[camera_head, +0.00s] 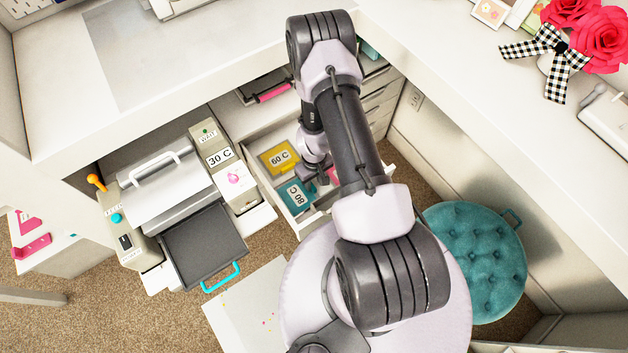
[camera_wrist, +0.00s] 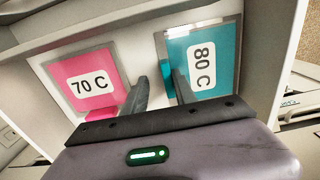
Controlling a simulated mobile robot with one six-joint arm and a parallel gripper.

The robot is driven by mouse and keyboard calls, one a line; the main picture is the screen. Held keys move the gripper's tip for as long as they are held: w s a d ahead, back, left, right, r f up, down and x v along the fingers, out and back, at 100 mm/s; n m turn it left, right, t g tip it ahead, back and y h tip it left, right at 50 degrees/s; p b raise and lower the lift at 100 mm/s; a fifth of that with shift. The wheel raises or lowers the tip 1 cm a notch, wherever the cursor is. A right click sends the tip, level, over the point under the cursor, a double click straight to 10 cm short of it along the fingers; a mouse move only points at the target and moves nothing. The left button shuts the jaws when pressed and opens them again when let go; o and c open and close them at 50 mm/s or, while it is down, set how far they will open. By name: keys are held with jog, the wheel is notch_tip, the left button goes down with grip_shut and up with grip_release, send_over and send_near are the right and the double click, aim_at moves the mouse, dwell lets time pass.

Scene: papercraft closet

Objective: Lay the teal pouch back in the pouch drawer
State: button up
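The teal pouch (camera_wrist: 203,55), labelled 80 C, lies in the open pouch drawer (camera_head: 253,172), at the drawer's near end in the head view (camera_head: 293,194). In the wrist view my gripper (camera_wrist: 158,80) has its two dark fingers spread apart over the drawer. The right finger overlaps the teal pouch's left edge, and a small teal piece shows between the fingers. The left finger stands over bare drawer floor, clear of the pouch. I cannot tell whether the right finger touches the pouch. In the head view my arm partly hides the gripper and the drawer.
A pink pouch (camera_wrist: 88,80), labelled 70 C, lies beside the teal one. A yellow 60 C pouch (camera_head: 279,157) lies farther back in the drawer. A press-like machine (camera_head: 165,185) with a dark tray stands left. A teal tufted stool (camera_head: 478,260) stands right.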

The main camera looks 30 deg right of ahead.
jog(key=w+a+r+t+p, duration=0.15)
jog(key=r+p, duration=0.25)
jog(key=r, duration=0.6)
jog(key=w+r+m+p, duration=0.1)
jog(key=w+r+p, duration=0.25)
jog(key=r, duration=0.65)
jog(key=w+a+r+p, duration=0.15)
jog(key=r+p, duration=0.35)
jog(key=r, duration=0.5)
jog(key=s+a+r+m+t, duration=0.1)
jog(key=a+r, duration=0.1)
jog(key=r, duration=0.7)
jog(key=a+r+t, duration=0.1)
jog(key=a+r, duration=0.2)
jog(key=r, duration=0.6)
jog(key=s+a+r+m+t+y, duration=0.1)
jog(key=s+a+r, duration=0.2)
jog(key=s+r, duration=0.5)
jog(key=s+a+r+m+t+y, duration=0.1)
jog(key=s+a+r, duration=0.3)
jog(key=s+r, duration=0.4)
jog(key=shift+s+a+m, duration=0.3)
jog(key=shift+s+m, duration=0.1)
jog(key=shift+s, duration=0.85)
